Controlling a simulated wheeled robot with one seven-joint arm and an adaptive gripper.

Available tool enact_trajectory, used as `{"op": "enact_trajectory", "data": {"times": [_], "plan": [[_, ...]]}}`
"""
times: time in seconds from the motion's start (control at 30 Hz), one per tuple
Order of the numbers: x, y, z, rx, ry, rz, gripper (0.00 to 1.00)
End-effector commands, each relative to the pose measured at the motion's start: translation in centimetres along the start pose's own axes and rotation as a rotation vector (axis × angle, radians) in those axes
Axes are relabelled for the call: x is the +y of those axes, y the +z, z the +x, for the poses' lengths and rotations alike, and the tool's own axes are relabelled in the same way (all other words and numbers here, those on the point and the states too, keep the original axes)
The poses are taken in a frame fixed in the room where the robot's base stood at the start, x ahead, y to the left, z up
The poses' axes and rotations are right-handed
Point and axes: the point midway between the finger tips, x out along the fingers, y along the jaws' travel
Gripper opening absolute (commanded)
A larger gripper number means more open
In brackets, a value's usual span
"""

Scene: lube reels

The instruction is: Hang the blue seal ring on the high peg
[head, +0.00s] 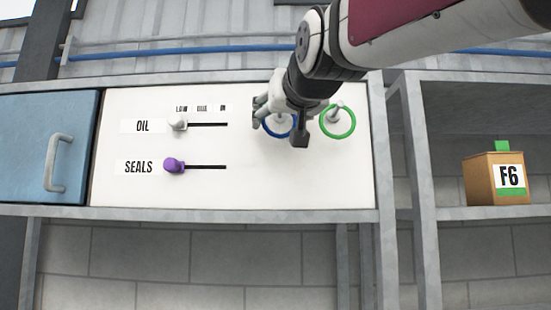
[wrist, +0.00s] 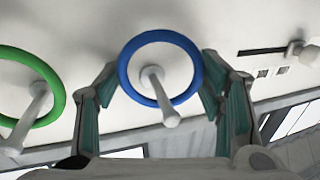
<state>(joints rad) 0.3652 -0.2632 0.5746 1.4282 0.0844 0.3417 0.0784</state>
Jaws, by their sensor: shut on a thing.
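The blue seal ring (head: 267,129) is in front of the white panel (head: 235,185), right of the sliders. My gripper (head: 280,121) is shut on it, with a finger on each side. In the wrist view, the blue ring (wrist: 123,68) sits between the fingers, and a pale peg (wrist: 161,98) shows through its opening. The ring looks around this peg, but its depth along it is hard to judge. A green ring (head: 353,121) surrounds another peg (head: 338,108) just to the right. My wrist hides part of the blue ring and its peg.
A white OIL slider knob (head: 178,123) and a purple SEALS knob (head: 174,166) are on the panel's left. A blue door (head: 30,150) with a grey handle is farther left. A box marked F6 (head: 495,178) stands on the right shelf.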

Motion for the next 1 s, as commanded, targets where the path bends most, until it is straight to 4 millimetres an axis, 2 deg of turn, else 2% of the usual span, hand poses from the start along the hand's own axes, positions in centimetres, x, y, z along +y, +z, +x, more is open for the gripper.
{"op": "enact_trajectory", "data": {"times": [0.07,0.1,0.2,0.5,0.67,0.77,1.0], "plan": [[0.0,0.0,0.0,0.000,0.000,0.000,0.45],[0.0,0.0,0.0,0.000,0.000,0.000,0.67],[0.0,0.0,0.0,0.000,0.000,0.000,0.86],[0.0,0.0,0.0,0.000,0.000,0.000,0.86],[-0.1,0.0,-0.8,0.000,-0.001,-0.002,0.86],[-0.2,0.0,-2.2,0.001,-0.002,-0.001,0.86],[-0.1,-0.1,-7.2,0.002,-0.002,-0.001,0.86]]}}
